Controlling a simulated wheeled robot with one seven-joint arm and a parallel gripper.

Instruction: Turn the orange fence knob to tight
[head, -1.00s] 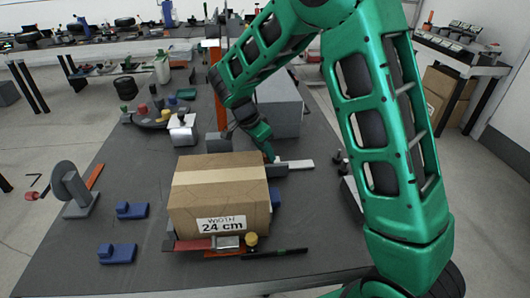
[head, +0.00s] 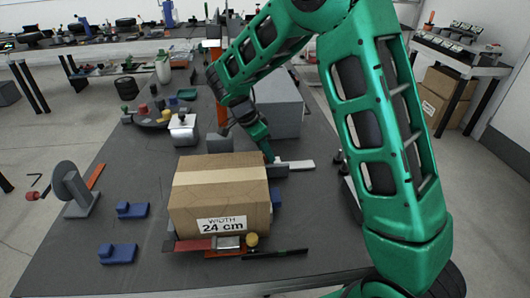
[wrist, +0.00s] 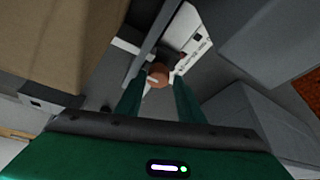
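The orange-brown round fence knob (wrist: 157,75) shows in the wrist view with a pale line across its face. It sits beside a white plate with dark printed marks (wrist: 195,50). My gripper (wrist: 159,82) is open, one green finger on each side of the knob; a small gap shows on the right, and I cannot tell whether either finger touches it. In the head view my gripper (head: 268,157) points down behind the cardboard box, near a white strip (head: 297,164). The knob cannot be made out there.
A cardboard box (head: 218,190) labelled "WIDTH 24 cm" stands close in front of my gripper. A grey block (head: 278,107) stands behind it. Blue blocks (head: 118,253) and a grey wheel-like stand (head: 75,190) are at left on the dark table (head: 110,180).

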